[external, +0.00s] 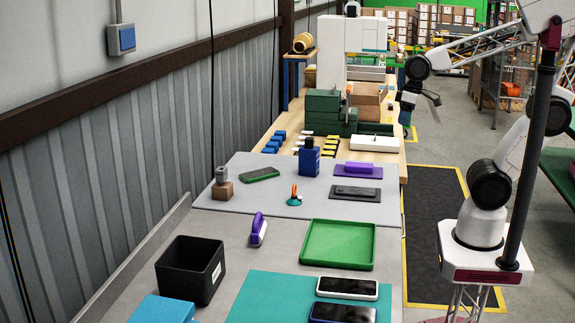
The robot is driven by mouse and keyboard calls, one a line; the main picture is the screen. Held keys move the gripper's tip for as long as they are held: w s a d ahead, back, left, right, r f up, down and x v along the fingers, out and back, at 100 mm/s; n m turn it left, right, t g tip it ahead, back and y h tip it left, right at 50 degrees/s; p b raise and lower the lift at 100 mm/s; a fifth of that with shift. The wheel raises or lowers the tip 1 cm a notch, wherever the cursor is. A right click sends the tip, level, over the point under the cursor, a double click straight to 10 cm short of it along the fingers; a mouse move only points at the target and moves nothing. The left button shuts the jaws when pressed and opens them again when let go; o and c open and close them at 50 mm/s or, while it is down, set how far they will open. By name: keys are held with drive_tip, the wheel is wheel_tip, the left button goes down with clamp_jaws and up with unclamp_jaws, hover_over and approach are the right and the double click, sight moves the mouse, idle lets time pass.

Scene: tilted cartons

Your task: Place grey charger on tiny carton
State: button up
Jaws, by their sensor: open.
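The grey charger (221,174) is a small grey block at the left of the light grey mat. It appears upright on top of the tiny carton (222,191), a small brown box. From this angle they look in contact, but the fine detail is too small to be sure. My gripper (424,99) is open, in the air at the upper right, far from both. I see nothing between its fingers.
A green tray (338,244) and black bin (191,270) stand nearer.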

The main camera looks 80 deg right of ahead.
drive_tip(key=shift+n+t+h, duration=0.3)
drive_tip(key=shift+n+h, duration=0.2)
drive_tip(key=shift+n, duration=0.2)
drive_tip(key=shift+s+d+f, duration=0.2)
drive_tip(key=shift+s+f, duration=0.05)
drive_tip(key=shift+s, duration=0.45)
drive_tip(key=shift+s+d+f, duration=0.15)
drive_tip(key=shift+s+f, duration=0.1)
drive_tip(key=shift+s, duration=0.45)
drive_tip(key=shift+s+d+f, duration=0.2)
drive_tip(key=shift+s+f, duration=0.05)
drive_tip(key=shift+s, duration=0.45)
